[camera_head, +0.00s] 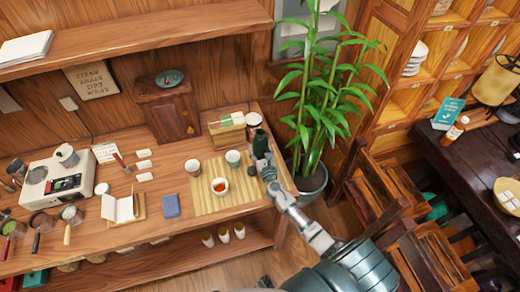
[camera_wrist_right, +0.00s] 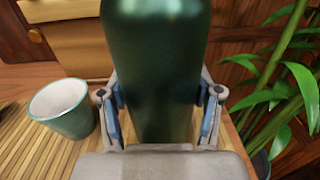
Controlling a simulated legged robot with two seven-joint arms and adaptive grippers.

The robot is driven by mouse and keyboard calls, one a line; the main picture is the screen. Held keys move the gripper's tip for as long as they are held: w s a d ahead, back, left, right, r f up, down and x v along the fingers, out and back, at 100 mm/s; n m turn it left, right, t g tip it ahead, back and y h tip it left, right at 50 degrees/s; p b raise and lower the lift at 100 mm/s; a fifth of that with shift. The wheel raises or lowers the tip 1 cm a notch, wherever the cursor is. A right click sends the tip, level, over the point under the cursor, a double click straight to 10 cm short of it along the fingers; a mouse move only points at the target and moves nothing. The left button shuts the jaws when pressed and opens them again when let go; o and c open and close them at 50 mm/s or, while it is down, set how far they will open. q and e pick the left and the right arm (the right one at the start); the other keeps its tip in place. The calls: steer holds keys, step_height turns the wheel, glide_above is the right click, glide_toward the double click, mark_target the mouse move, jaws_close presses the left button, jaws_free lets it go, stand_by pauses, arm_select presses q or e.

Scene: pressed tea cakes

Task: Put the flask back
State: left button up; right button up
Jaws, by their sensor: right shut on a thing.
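The dark green flask (camera_head: 260,143) is upright near the right end of the wooden counter in the head view. My right gripper (camera_head: 264,163) is shut around its lower part. In the right wrist view the flask (camera_wrist_right: 155,70) fills the middle, between the two fingers of the gripper (camera_wrist_right: 160,125). Its top is cut off there and its base is hidden, so I cannot tell whether it touches the counter. My left gripper is not in view.
A bamboo mat (camera_head: 240,203) left of the flask carries a cup of red tea (camera_head: 220,186). A pale cup (camera_head: 233,158) stands close left of the flask; another cup (camera_head: 193,167) is farther left. A potted plant (camera_head: 313,180) stands close right of the counter.

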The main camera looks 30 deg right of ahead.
steer(key=shift+f, duration=0.1)
steer(key=o, duration=1.3)
steer(key=shift+d+f, duration=0.1)
steer(key=shift+o, duration=1.3)
steer(key=shift+d, duration=0.15)
steer(key=shift+d+f, duration=0.1)
steer(key=shift+d, duration=0.15)
steer(key=shift+s+a+r, duration=0.2)
steer(key=shift+a+r, duration=0.05)
steer(key=v, duration=1.1)
steer(key=shift+s+a, duration=0.1)
steer(key=shift+s, duration=0.25)
steer(key=shift+a, duration=0.1)
